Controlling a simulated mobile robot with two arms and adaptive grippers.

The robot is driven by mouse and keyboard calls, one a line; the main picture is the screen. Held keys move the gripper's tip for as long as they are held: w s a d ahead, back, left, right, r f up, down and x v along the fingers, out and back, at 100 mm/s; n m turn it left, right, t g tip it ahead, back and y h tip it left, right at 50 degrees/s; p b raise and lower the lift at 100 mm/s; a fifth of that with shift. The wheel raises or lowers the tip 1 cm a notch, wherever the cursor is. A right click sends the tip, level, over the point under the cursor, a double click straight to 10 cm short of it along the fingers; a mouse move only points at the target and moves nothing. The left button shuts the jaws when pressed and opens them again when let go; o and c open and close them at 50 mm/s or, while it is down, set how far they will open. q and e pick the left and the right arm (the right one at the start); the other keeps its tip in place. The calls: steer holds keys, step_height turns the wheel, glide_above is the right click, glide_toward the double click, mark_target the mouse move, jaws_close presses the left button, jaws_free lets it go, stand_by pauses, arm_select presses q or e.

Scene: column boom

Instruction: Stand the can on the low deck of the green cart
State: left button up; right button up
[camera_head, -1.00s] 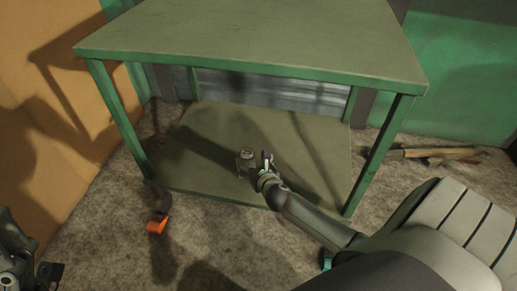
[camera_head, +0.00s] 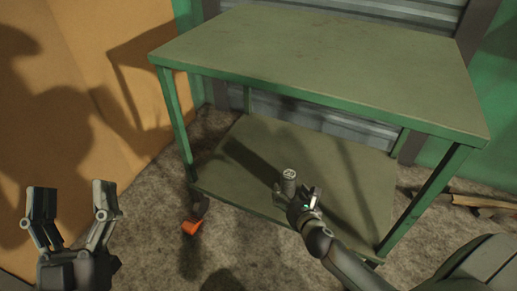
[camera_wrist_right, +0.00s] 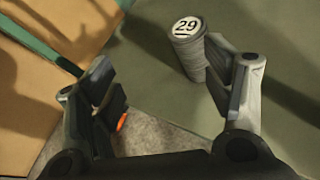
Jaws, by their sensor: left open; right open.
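The can (camera_head: 289,179) is a small grey cylinder with a pale round lid. It stands upright on the low deck (camera_head: 350,195) of the green cart (camera_head: 330,70). In the right wrist view the can (camera_wrist_right: 188,50) shows a white lid marked 29. My right gripper (camera_head: 297,193) is open at the near side of the can; in the wrist view the can is just beyond the right finger, not between the fingers (camera_wrist_right: 170,100). I cannot tell whether that finger touches it. My left gripper (camera_head: 72,195) is open and empty at the lower left, away from the cart.
An orange caster part (camera_head: 192,227) shows at the cart's near left corner. The cart's top deck is bare and overhangs the low deck. Wooden sticks (camera_head: 485,203) lie on the floor at the right. An orange wall (camera_head: 80,100) stands at the left.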

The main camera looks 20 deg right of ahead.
steer(key=s+a+r+m+t+y, duration=0.2)
steer(key=a+r+m+t+y, duration=0.4)
steer(key=a+r+m, duration=1)
steer(key=s+a+r+m+t+y, duration=0.1)
steer(key=s+r+m, duration=0.1)
steer(key=r+m, duration=0.2)
steer(key=s+r+m+t+y, duration=0.1)
steer(key=s+r+m+t, duration=0.1)
steer(key=r, duration=0.7)
steer(key=s+a+r+m+t+y, duration=0.1)
steer(key=s+r+m, duration=0.2)
steer(key=r+m, duration=0.3)
steer(key=shift+s+a+r, duration=0.3)
steer(key=shift+r, duration=0.4)
